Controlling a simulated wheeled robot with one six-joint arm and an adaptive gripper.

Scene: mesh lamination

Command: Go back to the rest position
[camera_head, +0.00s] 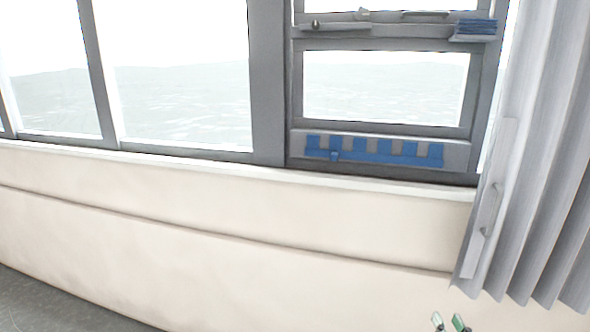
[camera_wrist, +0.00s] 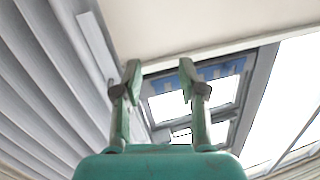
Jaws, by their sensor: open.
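My gripper (camera_wrist: 160,82) is open and empty in the wrist view, with its two green fingers spread apart. Its fingertips (camera_head: 449,322) just show at the bottom right edge of the head view, in front of the cream wall. My arm is otherwise out of the head view. Nothing is between the fingers except the distant window and wall behind them.
A grey-framed window (camera_head: 269,90) runs above the cream wall (camera_head: 240,215). A blue toothed strip (camera_head: 375,151) lies along the lower frame at right. Stacked blue pieces (camera_head: 475,28) sit above it. A pleated grey curtain (camera_head: 540,160) hangs at the right. Grey floor (camera_head: 45,305) shows lower left.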

